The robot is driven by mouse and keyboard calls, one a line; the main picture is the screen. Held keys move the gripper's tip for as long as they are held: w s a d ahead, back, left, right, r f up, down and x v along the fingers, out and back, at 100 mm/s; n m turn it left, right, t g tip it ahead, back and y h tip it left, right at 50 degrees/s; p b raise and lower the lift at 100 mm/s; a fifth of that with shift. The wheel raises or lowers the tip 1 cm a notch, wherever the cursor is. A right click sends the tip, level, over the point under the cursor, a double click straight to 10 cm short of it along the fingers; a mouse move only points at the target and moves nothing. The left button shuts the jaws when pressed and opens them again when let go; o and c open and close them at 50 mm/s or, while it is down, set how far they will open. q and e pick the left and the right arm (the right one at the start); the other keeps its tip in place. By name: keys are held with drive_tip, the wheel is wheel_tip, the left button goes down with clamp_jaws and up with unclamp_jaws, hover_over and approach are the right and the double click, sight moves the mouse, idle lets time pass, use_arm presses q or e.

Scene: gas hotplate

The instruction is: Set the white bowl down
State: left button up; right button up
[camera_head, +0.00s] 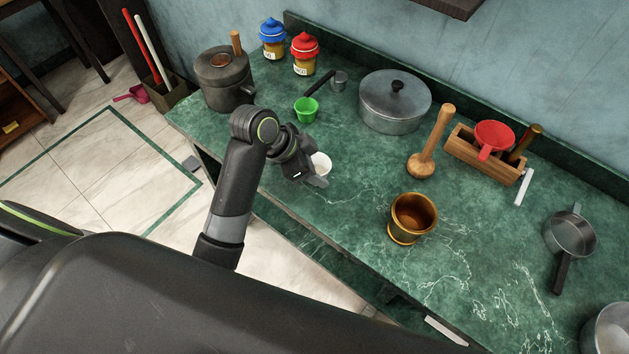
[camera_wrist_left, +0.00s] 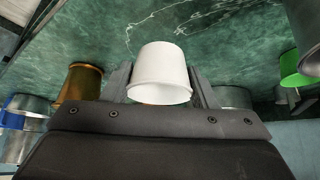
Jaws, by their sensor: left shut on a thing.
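The white bowl (camera_head: 321,163) is small and cup-shaped. In the head view it shows at the tip of my left gripper (camera_head: 318,175), over the green marble counter (camera_head: 350,210) near its front edge. In the left wrist view the white bowl (camera_wrist_left: 161,72) sits between the two fingers of my left gripper (camera_wrist_left: 160,80), which is shut on it. I cannot tell whether the bowl's base touches the counter. My right gripper does not show in either view.
A lidded pot (camera_head: 395,103), a wooden pestle (camera_head: 431,145) and a brown mortar (camera_head: 413,218) stand to the right. A dark pot (camera_head: 223,80) stands back left. Counter between bowl and mortar is clear.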

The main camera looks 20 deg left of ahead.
sight(314, 188)
use_arm(q)
drive_tip(key=shift+f, duration=2.65)
drive_tip(key=o, duration=1)
drive_tip(key=shift+f, duration=0.1)
drive_tip(key=shift+c, duration=0.2)
drive_tip(key=shift+r, duration=0.2)
drive_tip(key=v, duration=1.2)
drive_tip(key=shift+p, duration=0.35)
